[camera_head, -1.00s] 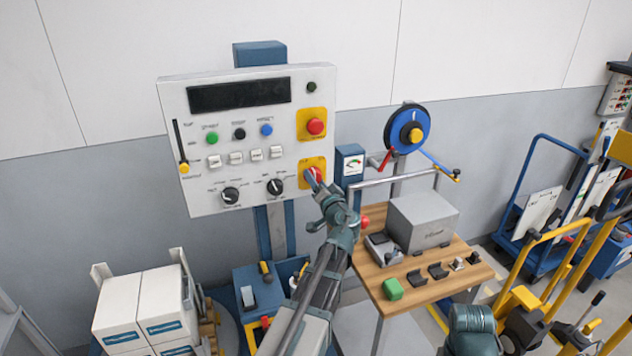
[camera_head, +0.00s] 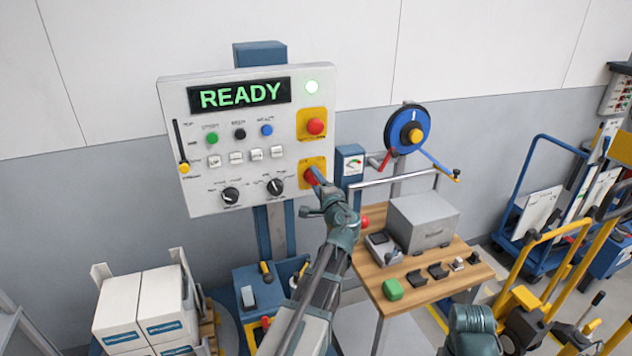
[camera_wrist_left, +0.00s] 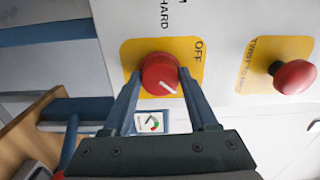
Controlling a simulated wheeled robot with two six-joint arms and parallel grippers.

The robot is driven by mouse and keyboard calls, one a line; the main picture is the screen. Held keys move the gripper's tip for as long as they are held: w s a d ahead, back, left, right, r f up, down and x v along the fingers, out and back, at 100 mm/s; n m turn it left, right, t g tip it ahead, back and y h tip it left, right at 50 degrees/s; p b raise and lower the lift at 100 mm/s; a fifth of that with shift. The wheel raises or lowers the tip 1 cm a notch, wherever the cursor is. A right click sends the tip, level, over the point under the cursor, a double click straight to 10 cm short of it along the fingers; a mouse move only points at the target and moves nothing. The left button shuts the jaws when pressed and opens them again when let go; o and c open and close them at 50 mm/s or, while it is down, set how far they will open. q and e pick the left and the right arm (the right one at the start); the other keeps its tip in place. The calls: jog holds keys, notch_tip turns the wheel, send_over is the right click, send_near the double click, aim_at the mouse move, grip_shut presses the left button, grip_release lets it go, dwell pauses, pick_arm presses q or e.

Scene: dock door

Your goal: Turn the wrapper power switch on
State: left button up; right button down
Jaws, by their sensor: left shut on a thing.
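The wrapper control panel (camera_head: 225,135) shows a lit green "READY" display (camera_head: 240,95) and a bright white-green lamp (camera_head: 312,87). The red power switch (camera_wrist_left: 160,75) is a round knob with a white pointer line on a yellow plate marked OFF. In the head view the switch (camera_head: 310,177) is at the panel's lower right, partly covered by my gripper. My left gripper (camera_wrist_left: 160,88) is shut on the red switch, one finger on each side. My right gripper (camera_head: 530,335) may be among the dark parts at the lower right; its jaws cannot be made out.
A red mushroom button (camera_head: 316,127) on a yellow plate sits just above the switch. A wooden table (camera_head: 435,285) with a grey box (camera_head: 422,222) stands to the right. White boxes (camera_head: 145,308) are stacked at the lower left.

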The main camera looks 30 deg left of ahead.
pick_arm(q)
jog(key=shift+m, duration=0.4)
jog(key=o, duration=1.4)
jog(key=v, duration=1.3)
jog(key=shift+s+d, duration=0.25)
jog(key=shift+s, duration=0.05)
